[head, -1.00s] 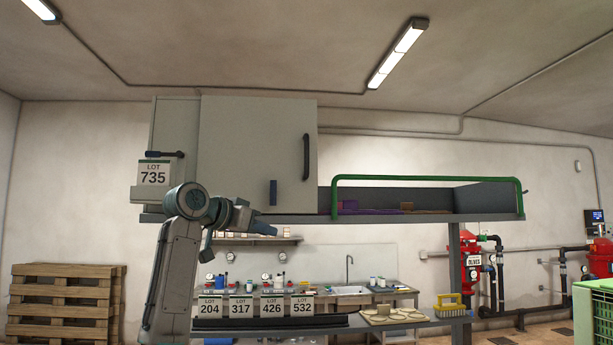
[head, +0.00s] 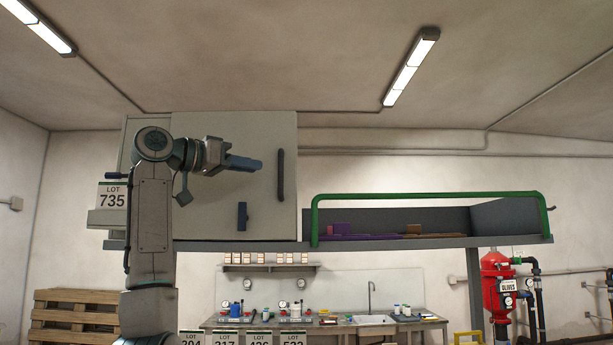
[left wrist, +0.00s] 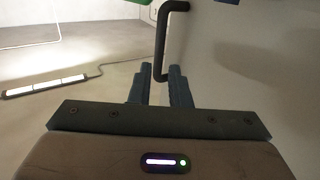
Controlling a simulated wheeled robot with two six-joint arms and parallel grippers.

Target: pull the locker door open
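The grey locker door (head: 225,205) looks shut. My right gripper is out of view.
Right of the locker, an open shelf tray (head: 385,225) with a green rail (head: 430,196) holds purple and brown items. A LOT 735 card (head: 112,196) is at the locker's left. Below are a sink bench (head: 372,322) and wooden pallets (head: 75,312).

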